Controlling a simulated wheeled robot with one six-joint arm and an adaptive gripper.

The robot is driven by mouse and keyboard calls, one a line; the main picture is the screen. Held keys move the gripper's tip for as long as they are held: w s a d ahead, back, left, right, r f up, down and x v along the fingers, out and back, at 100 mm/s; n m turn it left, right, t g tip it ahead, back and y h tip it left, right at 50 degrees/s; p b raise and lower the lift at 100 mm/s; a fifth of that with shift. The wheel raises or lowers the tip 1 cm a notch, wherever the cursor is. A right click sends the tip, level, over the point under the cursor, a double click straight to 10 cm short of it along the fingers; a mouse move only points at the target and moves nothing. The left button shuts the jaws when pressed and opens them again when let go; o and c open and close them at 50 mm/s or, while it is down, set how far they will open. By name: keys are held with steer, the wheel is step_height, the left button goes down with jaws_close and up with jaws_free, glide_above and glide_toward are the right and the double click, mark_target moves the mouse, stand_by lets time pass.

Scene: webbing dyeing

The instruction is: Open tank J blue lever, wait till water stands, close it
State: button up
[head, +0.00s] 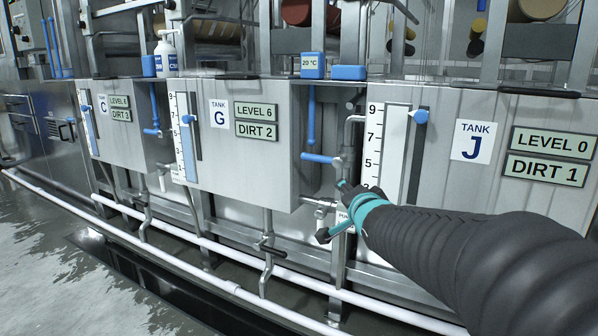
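Tank J (440,135) is the steel tank at the right, with signs reading LEVEL 0 (553,143) and DIRT 1 (545,170). Its white gauge (393,140) shows no blue column in the visible part; the lower end is hidden behind my arm. A blue marker (420,116) sits high on the slot beside it. A blue lever (318,158) lies about level on the valve between tanks G and J. My gripper (332,211) is open, its teal-tipped fingers spread just below the lever and valve, seemingly apart from the lever. I see nothing between the fingers.
Tank G (245,170) reads LEVEL 6, DIRT 2; tank C (120,135) reads LEVEL 6, DIRT 3. A vertical blue pipe (311,115) hangs above the lever. Drain pipes and long white floor pipes (230,286) run below. The wet floor (60,270) at the left is clear.

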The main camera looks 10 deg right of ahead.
mark_target(317, 161)
steer(key=w+a+m+t+y, duration=0.1)
steer(key=w, duration=0.6)
steer(key=w+a+r+m+t+y+b, duration=0.1)
steer(key=w, duration=0.6)
steer(key=w+a+r+m+t+y+b, duration=0.1)
steer(key=w, duration=0.6)
steer(key=shift+w+a+t, duration=0.3)
steer(key=shift+w+a, duration=0.05)
steer(key=shift+w, duration=0.05)
jaws_close()
